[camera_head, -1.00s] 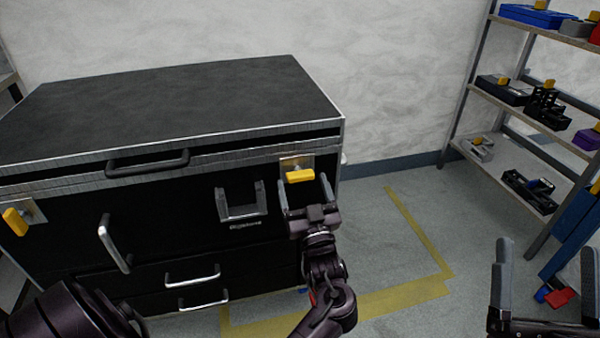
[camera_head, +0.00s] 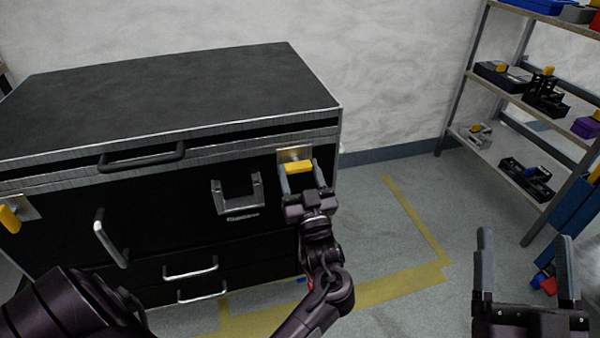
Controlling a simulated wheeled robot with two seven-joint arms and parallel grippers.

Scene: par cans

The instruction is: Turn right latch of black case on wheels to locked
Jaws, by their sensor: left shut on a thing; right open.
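The black case (camera_head: 180,95) stands at the left with a flat dark lid and silver edging. Its right latch (camera_head: 298,167) is a yellow lever on a metal plate (camera_head: 294,154) near the case's right front corner, lying almost level. My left gripper (camera_head: 304,178) is at this latch, its two fingers on either side of the yellow lever and shut on it. The left latch (camera_head: 9,218) is another yellow lever, tilted, at the left picture edge. My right gripper (camera_head: 527,270) is open and empty at the lower right, away from the case.
A black lid handle (camera_head: 142,160), a grey bracket (camera_head: 238,196) and silver drawer handles (camera_head: 190,268) stick out from the case front. A metal shelf (camera_head: 500,150) with several items stands at the right. The floor between, with yellow tape (camera_head: 415,220), is clear.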

